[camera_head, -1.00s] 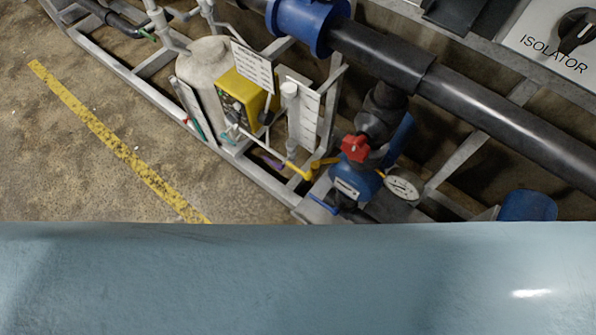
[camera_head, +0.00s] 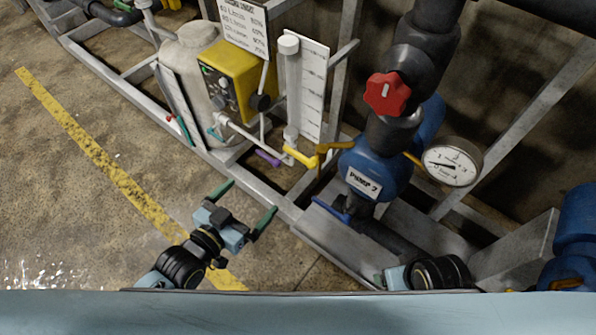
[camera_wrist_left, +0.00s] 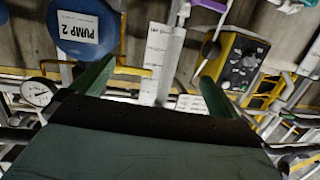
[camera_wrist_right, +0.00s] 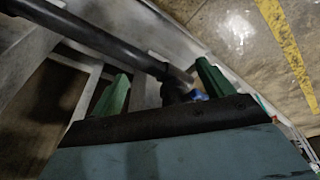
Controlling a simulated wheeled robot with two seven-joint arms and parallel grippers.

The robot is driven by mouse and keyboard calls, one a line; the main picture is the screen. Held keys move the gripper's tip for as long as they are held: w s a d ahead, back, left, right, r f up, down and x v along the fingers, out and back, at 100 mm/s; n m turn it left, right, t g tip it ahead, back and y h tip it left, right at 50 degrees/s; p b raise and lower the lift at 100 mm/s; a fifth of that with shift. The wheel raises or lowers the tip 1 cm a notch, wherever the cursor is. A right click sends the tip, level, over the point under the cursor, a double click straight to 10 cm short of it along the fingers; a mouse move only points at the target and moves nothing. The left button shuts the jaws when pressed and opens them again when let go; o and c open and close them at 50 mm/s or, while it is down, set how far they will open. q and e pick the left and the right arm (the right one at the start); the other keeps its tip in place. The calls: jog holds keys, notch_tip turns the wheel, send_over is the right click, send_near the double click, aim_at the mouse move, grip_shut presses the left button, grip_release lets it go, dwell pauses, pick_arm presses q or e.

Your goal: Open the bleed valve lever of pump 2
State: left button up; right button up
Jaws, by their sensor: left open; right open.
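Pump 2 (camera_head: 375,172) is a blue body with a "Pump 2" label, right of centre in the head view; it also shows in the left wrist view (camera_wrist_left: 85,30). A blue lever (camera_head: 330,208) sits low at its left foot, and a yellow lever (camera_head: 335,147) at its upper left. I cannot tell which is the bleed valve lever. My left gripper (camera_head: 243,205) is open and empty, left of the blue lever and apart from it. My right gripper (camera_wrist_right: 165,82) is open; in its wrist view a blue part (camera_wrist_right: 198,96) shows beside the right finger. Its fingers are mostly hidden in the head view.
A red knob (camera_head: 387,93) and a pressure gauge (camera_head: 453,165) are above and right of the pump. A purple lever (camera_head: 268,158), a yellow dosing unit (camera_head: 240,80) and a grey frame (camera_head: 270,200) stand left. The floor at left is open.

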aim_at(298, 156)
pick_arm(q)
jog(key=s+d+r+m+h+b, duration=0.1)
jog(key=d+r+h+b, duration=0.2)
jog(key=r, duration=0.1)
pick_arm(e)
notch_tip(298, 156, up, 6)
jog(key=t+b, duration=0.1)
pick_arm(q)
jog(key=shift+t, duration=0.5)
jog(key=b+x, duration=0.1)
jog(key=x, duration=0.3)
jog(key=b+x, duration=0.1)
jog(key=x, duration=0.8)
jog(key=shift+s+r+b, duration=0.15)
jog(key=shift+r+b, duration=0.15)
jog(key=shift+b, duration=0.1)
jog(key=shift+w+d, duration=0.25)
pick_arm(e)
jog(key=w+a+r+t+y, duration=0.2)
jog(key=w+a+r+t, duration=0.3)
jog(key=w, duration=0.4)
jog(key=shift+r+n+t, duration=0.3)
jog(key=shift+r+t, duration=0.3)
jog(key=shift+t, duration=0.5)
jog(key=shift+w, duration=0.1)
pick_arm(q)
jog(key=c, duration=1.3)
